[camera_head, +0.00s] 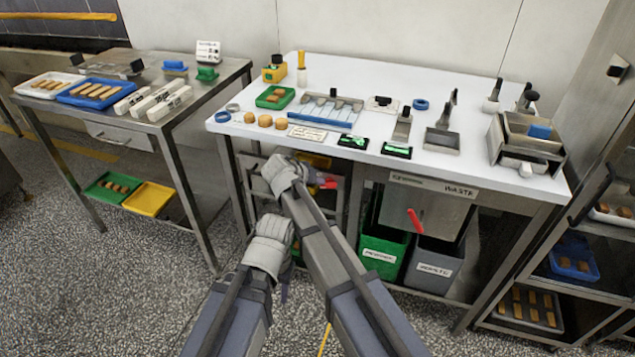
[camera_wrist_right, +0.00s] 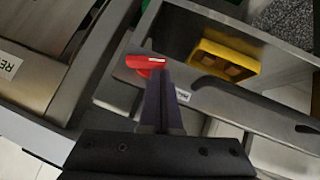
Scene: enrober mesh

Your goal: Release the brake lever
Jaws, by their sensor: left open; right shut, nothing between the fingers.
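A red lever (camera_head: 328,183) sits on the front of the metal cart under the white table. The right wrist view shows the red lever (camera_wrist_right: 146,65) close up, at a corner of a grey open-topped frame. My right gripper (camera_head: 311,186) is beside it; in the wrist view its fingers (camera_wrist_right: 158,74) are shut and empty, with tips overlapping the lever's lower edge. I cannot tell if they touch it. My left gripper (camera_head: 285,291) is lower, in front of the cart, open and apart from everything; its fingers are mostly hidden by its wrist.
Another red handle (camera_head: 414,221) hangs on the waste cabinet (camera_head: 440,205). Green (camera_head: 381,255) and grey (camera_head: 432,268) bins stand below it. The white table (camera_head: 300,150) overhangs the cart.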

